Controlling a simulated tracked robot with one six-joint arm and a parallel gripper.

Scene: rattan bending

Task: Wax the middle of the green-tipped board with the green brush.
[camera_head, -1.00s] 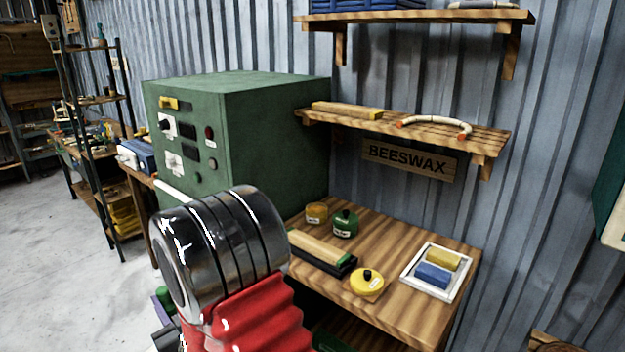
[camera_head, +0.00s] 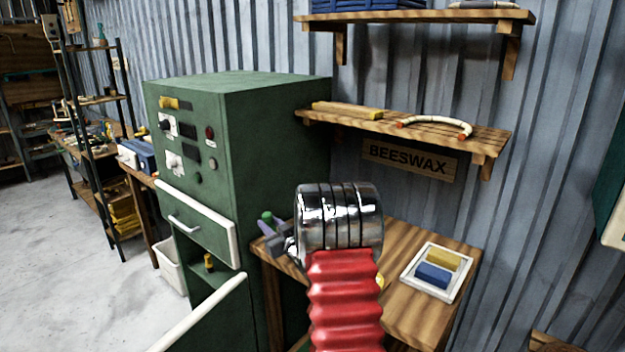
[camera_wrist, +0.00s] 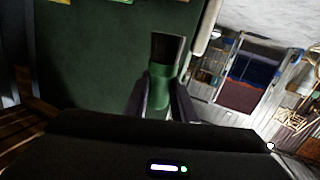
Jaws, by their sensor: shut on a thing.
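My gripper (camera_head: 280,236) is shut on the green brush (camera_head: 267,217), at the left end of the workbench in the head view. In the wrist view the brush (camera_wrist: 160,85) stands between both fingers, its green handle below and its dark bristles pointing up, in front of the green cabinet. My silver wrist and red arm cover the middle of the bench in the head view. The board and the wax jars are hidden there, and the wrist view shows neither.
The green cabinet (camera_head: 280,120) stands left of the workbench (camera_head: 420,310), with an open lower door (camera_head: 205,315). A white tray (camera_head: 462,274) with a yellow and a blue block lies at the bench's right. A shelf (camera_head: 440,131) hangs above, over the BEESWAX sign (camera_head: 408,160).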

